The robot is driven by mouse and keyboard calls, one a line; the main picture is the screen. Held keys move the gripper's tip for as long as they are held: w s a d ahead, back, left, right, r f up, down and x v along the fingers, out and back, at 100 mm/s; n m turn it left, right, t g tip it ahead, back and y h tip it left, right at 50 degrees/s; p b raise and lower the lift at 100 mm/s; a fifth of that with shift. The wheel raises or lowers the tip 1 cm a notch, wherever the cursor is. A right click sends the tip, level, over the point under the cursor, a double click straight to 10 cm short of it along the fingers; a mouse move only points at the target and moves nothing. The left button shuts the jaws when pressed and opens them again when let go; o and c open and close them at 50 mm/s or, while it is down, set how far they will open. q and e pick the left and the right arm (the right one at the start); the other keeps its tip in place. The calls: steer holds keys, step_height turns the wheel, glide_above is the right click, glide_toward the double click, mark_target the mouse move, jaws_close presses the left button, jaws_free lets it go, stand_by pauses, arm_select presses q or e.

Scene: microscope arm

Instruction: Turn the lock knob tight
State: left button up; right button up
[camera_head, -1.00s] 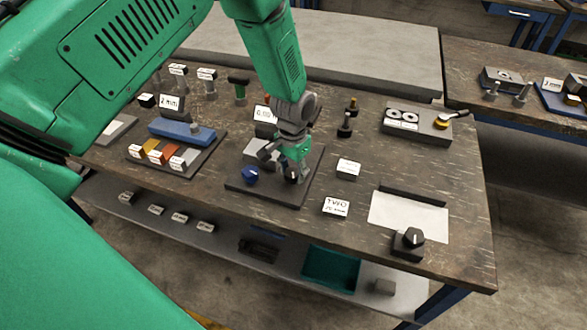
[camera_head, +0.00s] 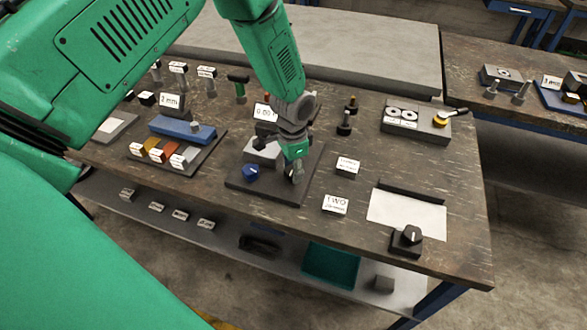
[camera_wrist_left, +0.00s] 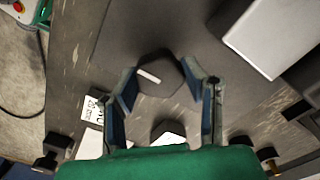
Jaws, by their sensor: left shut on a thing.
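The lock knob (camera_wrist_left: 158,76) is a dark, faceted knob with a white line on top, seen between the two fingers in the left wrist view. My left gripper (camera_wrist_left: 160,90) is shut on it, with a finger on either side. In the head view, my left gripper (camera_head: 294,172) points down at the right part of a dark base plate (camera_head: 270,190), and its fingers largely hide the knob. My right gripper is not in view.
Small white label signs (camera_head: 335,205) stand right of the plate. A black knob on a block (camera_head: 407,239) sits at the front right near a white sheet (camera_head: 400,208). A blue fixture (camera_head: 180,130) with coloured blocks is at the left. A teal bin (camera_head: 331,264) is on the lower shelf.

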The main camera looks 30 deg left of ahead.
arm_select(q)
steer(key=shift+w+r, duration=0.1)
steer(key=shift+w, duration=0.05)
steer(key=o, duration=1.2)
steer(key=shift+c, duration=0.2)
step_height(320, 180, up, 12)
